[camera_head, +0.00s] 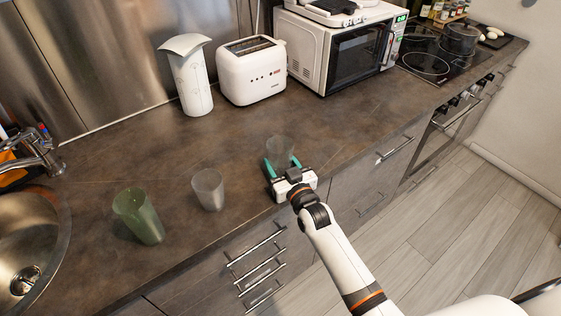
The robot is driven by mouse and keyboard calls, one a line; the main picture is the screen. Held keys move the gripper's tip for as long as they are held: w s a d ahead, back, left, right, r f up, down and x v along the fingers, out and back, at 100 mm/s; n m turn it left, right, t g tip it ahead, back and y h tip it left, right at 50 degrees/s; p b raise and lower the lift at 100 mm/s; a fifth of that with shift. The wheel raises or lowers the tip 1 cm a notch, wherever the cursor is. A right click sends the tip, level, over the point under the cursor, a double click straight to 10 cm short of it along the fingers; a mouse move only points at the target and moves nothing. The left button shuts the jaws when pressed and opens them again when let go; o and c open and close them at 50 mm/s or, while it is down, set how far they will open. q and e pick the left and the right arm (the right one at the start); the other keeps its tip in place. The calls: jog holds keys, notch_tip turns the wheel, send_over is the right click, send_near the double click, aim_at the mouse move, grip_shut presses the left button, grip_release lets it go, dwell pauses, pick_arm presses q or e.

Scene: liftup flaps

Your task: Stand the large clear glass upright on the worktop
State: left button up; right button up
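A clear glass (279,146) is at the worktop's front part, between the teal fingers of my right gripper (281,163). The fingers lie on both sides of it. Its lower part is hidden by the gripper, so I cannot tell whether it touches the worktop or whether the fingers press on it. It looks roughly upright, mouth up. Another clear glass (208,190) stands upright to the left on the dark worktop (150,165). I cannot tell for sure which clear glass is the larger. My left gripper is not in view.
A green glass (138,216) stands further left, near the sink (28,245). A white jug-like container (189,80), a toaster (252,72) and a microwave (335,50) stand along the back. A hob (430,60) is at the far right. The middle of the worktop is clear.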

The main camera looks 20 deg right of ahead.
jog(key=shift+f, duration=0.25)
dwell(0.4)
jog(key=o, duration=1.2)
jog(key=shift+s, duration=0.1)
